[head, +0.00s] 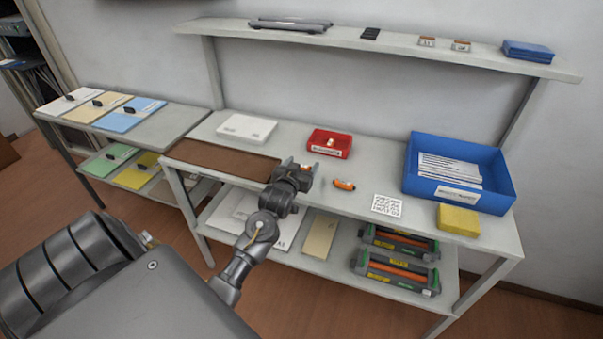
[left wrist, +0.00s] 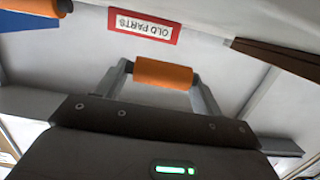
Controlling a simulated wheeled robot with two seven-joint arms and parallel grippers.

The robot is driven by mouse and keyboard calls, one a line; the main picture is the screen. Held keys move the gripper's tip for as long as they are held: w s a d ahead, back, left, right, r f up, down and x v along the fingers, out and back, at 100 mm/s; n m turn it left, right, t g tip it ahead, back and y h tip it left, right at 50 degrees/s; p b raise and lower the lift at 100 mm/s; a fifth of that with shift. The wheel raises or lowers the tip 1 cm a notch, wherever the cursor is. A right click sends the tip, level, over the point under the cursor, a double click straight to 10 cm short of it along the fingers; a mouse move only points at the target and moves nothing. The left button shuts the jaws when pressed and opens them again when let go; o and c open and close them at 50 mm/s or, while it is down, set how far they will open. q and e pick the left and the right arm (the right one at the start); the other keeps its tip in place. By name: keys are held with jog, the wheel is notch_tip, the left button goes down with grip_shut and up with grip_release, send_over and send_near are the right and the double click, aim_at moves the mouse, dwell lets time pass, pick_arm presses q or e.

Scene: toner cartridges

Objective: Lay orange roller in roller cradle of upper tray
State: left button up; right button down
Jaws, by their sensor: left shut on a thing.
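My left gripper (head: 306,178) is over the front part of the bench. In the left wrist view its two grey fingers (left wrist: 163,80) are shut on an orange roller (left wrist: 163,72), held crosswise with a dark end at the right. A second orange roller (head: 344,184) with dark ends lies on the bench just right of the gripper; part of it shows in the wrist view (left wrist: 35,6). Two dark trays with green ends and orange strips, a farther one (head: 388,238) and a nearer one (head: 372,266), sit on the lower shelf. I cannot make out their cradles. My right gripper is out of view.
A red bin (head: 322,151) labelled OLD PARTS stands behind my gripper. A blue bin (head: 503,190) with white packs, a yellow block (head: 458,220) and a printed white card (head: 387,205) are to the right. A brown mat (head: 222,161) lies left. The bench edge overhangs the shelf.

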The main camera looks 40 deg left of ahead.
pick_arm(q)
jog(key=f, duration=0.2)
jog(key=f+p, duration=0.1)
jog(key=shift+w+a, duration=0.35)
jog(key=shift+w, duration=0.05)
jog(key=shift+f, duration=0.4)
jog(key=shift+f, duration=0.1)
jog(key=shift+f, duration=0.15)
jog(key=o, duration=0.8)
jog(key=shift+o, duration=0.7)
